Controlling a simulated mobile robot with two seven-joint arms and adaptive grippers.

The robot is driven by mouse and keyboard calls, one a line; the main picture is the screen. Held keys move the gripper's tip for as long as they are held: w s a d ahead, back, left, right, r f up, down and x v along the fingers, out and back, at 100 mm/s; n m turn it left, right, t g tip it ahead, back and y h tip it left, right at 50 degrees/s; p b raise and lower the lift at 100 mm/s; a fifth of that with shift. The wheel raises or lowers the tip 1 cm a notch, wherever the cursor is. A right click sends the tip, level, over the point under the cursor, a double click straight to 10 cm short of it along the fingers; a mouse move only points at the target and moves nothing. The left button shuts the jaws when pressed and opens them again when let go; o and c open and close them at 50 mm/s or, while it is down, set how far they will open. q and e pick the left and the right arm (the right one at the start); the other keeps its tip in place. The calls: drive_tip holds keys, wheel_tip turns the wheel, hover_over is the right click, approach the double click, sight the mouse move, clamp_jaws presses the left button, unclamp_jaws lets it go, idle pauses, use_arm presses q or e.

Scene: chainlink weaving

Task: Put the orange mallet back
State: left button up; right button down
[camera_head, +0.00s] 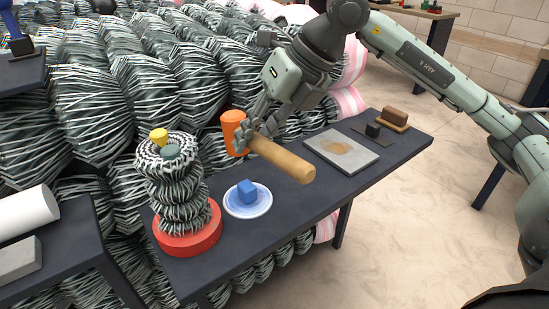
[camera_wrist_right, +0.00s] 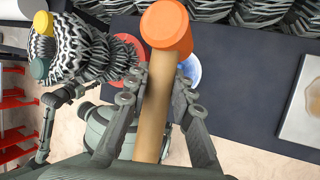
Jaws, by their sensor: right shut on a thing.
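The orange mallet has an orange head (camera_head: 233,131) and a thick wooden handle (camera_head: 283,161). My right gripper (camera_head: 256,143) is shut around the handle close to the head and holds the mallet above the dark table. In the right wrist view the orange head (camera_wrist_right: 166,27) points to the top and the handle (camera_wrist_right: 153,115) runs down between the two fingers (camera_wrist_right: 160,85). The underside of the mallet appears clear of the table, though its exact height is hard to tell. My left gripper is not clearly seen in the head view.
On the dark table (camera_head: 318,202) stand a stack of wire coils on a red base (camera_head: 190,238), a blue block (camera_head: 248,190) on a saucer (camera_head: 261,207), a grey slab (camera_head: 360,164) with a tan patch, and a brown brush (camera_head: 395,117). Big wire rolls (camera_head: 85,95) line the back.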

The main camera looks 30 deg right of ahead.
drive_tip(key=w+d+f, duration=0.1)
drive_tip(key=d+f, duration=0.1)
drive_tip(key=d, duration=0.1)
drive_tip(key=w+d+f, duration=0.2)
drive_tip(key=d, duration=0.1)
drive_tip(key=w+d+f, duration=0.2)
drive_tip(key=d, duration=0.1)
drive_tip(key=shift+d+f, duration=0.2)
drive_tip(key=shift+d, duration=0.15)
drive_tip(key=shift+d+f, duration=0.15)
wheel_tip(320, 180, down, 4)
drive_tip(key=shift+r, duration=0.25)
drive_tip(key=c, duration=1.4)
unclamp_jaws()
drive_tip(key=shift+f, duration=0.25)
use_arm(q)
drive_tip(key=shift+a+r, duration=0.15)
drive_tip(key=shift+r, duration=0.3)
use_arm(e)
drive_tip(key=shift+o, duration=0.4)
drive_tip(key=shift+r, duration=0.15)
use_arm(q)
drive_tip(key=shift+w, duration=0.1)
drive_tip(key=shift+a, duration=0.1)
use_arm(e)
drive_tip(key=shift+d, duration=0.1)
